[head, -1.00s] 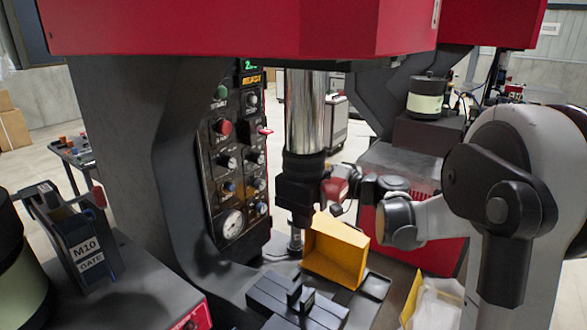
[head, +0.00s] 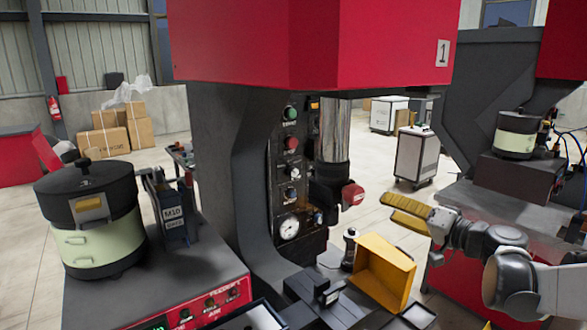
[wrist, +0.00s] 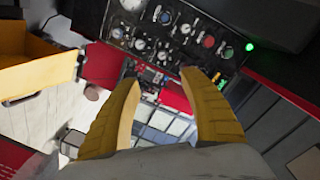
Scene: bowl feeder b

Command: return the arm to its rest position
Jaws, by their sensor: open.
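My gripper (head: 386,208) is in the head view, right of the press column and above the yellow bin. Its two yellow fingers are apart with nothing between them, pointing left toward the press. In the wrist view my gripper (wrist: 160,82) shows both fingers spread, with an empty gap. My arm (head: 525,270) comes in from the right edge of the head view.
The red and black press (head: 225,150) stands left of my gripper, with a control panel (head: 288,170). A yellow bin (head: 384,270) lies below my gripper. A lidded bowl feeder (head: 95,235) is at left. A second machine (head: 520,175) stands behind my arm.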

